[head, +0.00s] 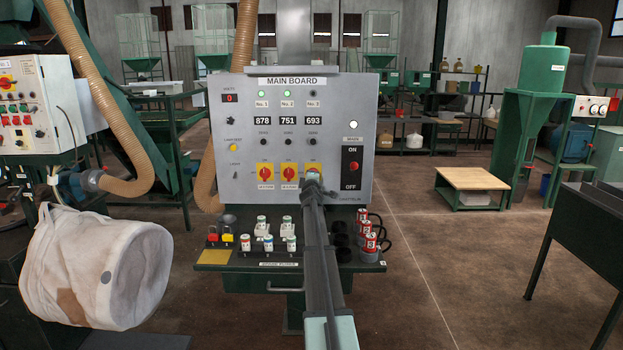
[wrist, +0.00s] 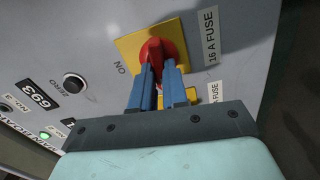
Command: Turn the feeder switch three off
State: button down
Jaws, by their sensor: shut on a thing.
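The grey main board (head: 300,140) faces me, with a row of red rotary switches on yellow plates. The left switch (head: 265,173) and middle switch (head: 289,173) show clearly. The third, rightmost switch is mostly hidden behind my gripper (head: 313,180); its yellow plate (head: 314,165) shows at the top. In the wrist view, my gripper (wrist: 160,72) has its blue fingers shut on the red knob (wrist: 158,48) of this switch. An ON label (wrist: 122,70) and a 16 A FUSE label (wrist: 211,38) stand beside its plate. I cannot tell the knob's exact angle.
Lamps one (head: 262,94) and two (head: 287,94) glow green; lamp three (head: 313,94) looks dark. The third display (head: 312,124) reads 693. The red main switch (head: 353,166) is to the right. Fuses (head: 371,240) and other parts stand on the shelf (head: 230,256) below.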

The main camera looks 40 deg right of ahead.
jog(key=shift+n, duration=0.7)
jog(key=c, duration=1.1)
grip_release()
jog(key=shift+c, duration=0.2)
jog(key=v, duration=1.4)
jog(key=shift+w, duration=0.1)
